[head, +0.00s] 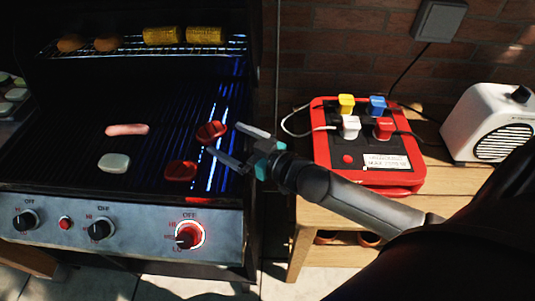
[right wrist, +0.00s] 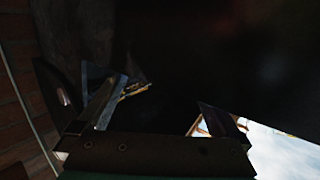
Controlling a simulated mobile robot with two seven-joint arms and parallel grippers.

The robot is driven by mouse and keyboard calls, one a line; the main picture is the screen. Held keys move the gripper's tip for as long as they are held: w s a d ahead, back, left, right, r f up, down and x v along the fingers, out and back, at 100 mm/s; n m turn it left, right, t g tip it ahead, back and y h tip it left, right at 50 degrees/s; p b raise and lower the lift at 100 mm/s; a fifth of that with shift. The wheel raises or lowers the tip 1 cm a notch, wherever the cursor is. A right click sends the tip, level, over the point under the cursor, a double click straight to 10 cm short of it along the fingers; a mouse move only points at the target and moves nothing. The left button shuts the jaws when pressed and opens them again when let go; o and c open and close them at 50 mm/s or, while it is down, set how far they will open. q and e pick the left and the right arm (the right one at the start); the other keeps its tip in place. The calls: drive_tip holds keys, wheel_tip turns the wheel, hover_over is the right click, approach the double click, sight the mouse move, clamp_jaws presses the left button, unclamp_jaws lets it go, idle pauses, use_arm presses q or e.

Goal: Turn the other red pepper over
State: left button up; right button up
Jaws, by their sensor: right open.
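Two red peppers lie on the grill grate (head: 85,175) at its right part in the head view. The farther red pepper (head: 211,131) lies between or just beyond the fingertips of my right gripper (head: 222,139). The nearer red pepper (head: 180,171) lies lower and to the left, close to the front edge of the grate. My right gripper is open, its two fingers spread on either side of the farther pepper. I cannot tell whether they touch it. The right wrist view is dark and shows no pepper clearly. My left gripper is not in view.
A pink sausage (head: 127,129) and a pale piece (head: 114,162) lie on the grate to the left. Corn (head: 163,36) and brown round pieces (head: 70,43) sit on the upper rack. The front panel has knobs (head: 188,235). A red power box (head: 347,160) and white radio-like device (head: 490,120) stand on the wooden table at right.

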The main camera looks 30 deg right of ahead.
drive_tip(key=p+v, duration=0.1)
drive_tip(key=v, duration=0.9)
drive_tip(key=shift+s+p, duration=0.2)
drive_tip(key=shift+p, duration=0.1)
drive_tip(key=shift+d, duration=0.1)
